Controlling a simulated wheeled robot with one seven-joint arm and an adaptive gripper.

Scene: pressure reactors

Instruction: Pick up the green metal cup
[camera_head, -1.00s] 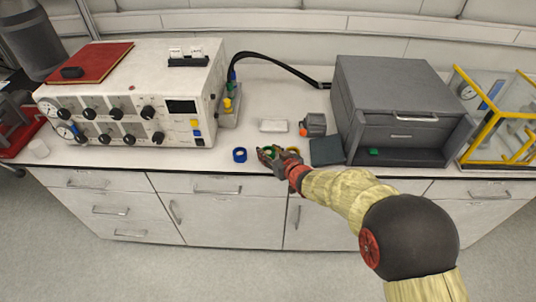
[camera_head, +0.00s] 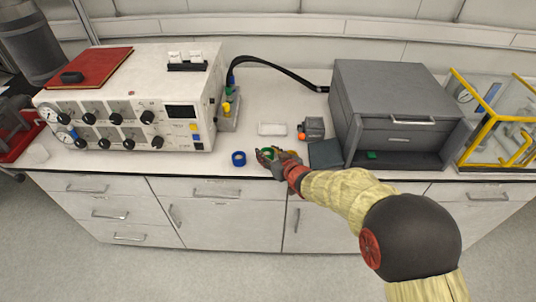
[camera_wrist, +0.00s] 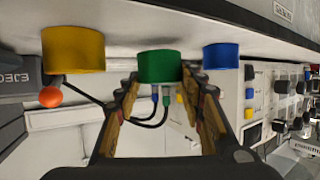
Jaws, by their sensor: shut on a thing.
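The green metal cup (camera_wrist: 160,66) is between the two fingers of my gripper (camera_wrist: 164,82) in the wrist view, and the fingers close on its sides. In the head view the green cup (camera_head: 267,153) shows only in part, at the tip of my gripper (camera_head: 268,157) near the bench's front edge. My gripper is shut on the cup. Whether the cup touches the bench top is hard to tell.
A blue cup (camera_head: 239,158) stands just left of my gripper. A yellow cup (camera_wrist: 73,49) is on the other side, mostly hidden in the head view. Behind are a white block (camera_head: 272,129) and a grey device (camera_head: 313,128). A grey cabinet (camera_head: 392,100) stands right.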

